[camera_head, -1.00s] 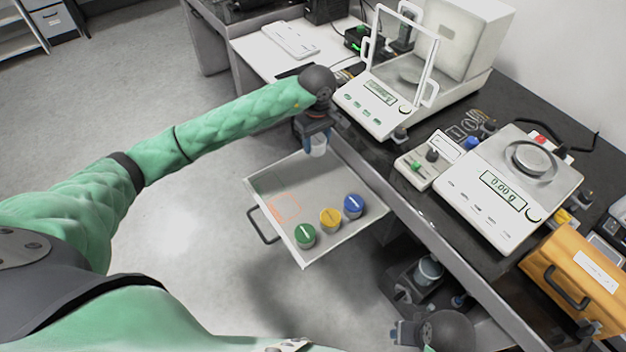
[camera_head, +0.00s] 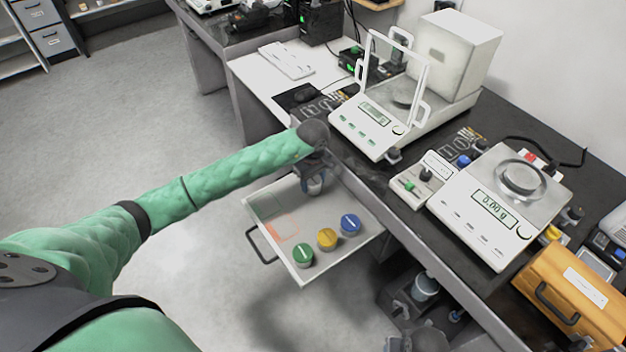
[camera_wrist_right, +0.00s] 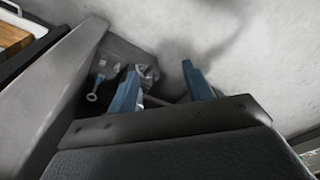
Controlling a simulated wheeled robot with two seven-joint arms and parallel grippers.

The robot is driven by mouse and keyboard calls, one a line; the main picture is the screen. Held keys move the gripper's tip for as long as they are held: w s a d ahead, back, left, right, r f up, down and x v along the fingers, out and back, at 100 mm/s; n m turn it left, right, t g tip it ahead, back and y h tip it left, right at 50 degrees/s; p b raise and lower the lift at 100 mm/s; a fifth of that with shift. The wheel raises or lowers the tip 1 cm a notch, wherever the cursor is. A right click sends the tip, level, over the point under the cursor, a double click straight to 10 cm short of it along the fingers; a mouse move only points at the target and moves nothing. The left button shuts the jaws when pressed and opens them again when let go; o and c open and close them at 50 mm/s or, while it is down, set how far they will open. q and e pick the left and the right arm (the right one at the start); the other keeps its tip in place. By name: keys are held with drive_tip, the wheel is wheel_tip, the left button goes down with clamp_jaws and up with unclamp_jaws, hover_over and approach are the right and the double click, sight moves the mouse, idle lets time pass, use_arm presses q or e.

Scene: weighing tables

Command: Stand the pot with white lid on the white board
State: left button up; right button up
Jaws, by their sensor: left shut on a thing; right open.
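My left gripper (camera_head: 313,180) is shut on a small pale pot (camera_head: 315,187), held low over the open drawer near its table-side edge. The gripper covers most of the pot, so its lid is hard to see.
The pulled-out drawer (camera_head: 277,256) holds green (camera_head: 303,254), yellow (camera_head: 327,238) and blue (camera_head: 350,224) lidded pots. An orange case (camera_head: 572,295) stands at right.

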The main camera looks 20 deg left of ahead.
use_arm(q)
drive_tip(key=shift+f, duration=0.1)
use_arm(e)
drive_tip(key=shift+s+r, duration=0.15)
drive_tip(key=shift+r, duration=0.25)
use_arm(q)
drive_tip(key=o, duration=1)
drive_tip(key=shift+c, duration=0.2)
use_arm(e)
drive_tip(key=shift+r, duration=0.25)
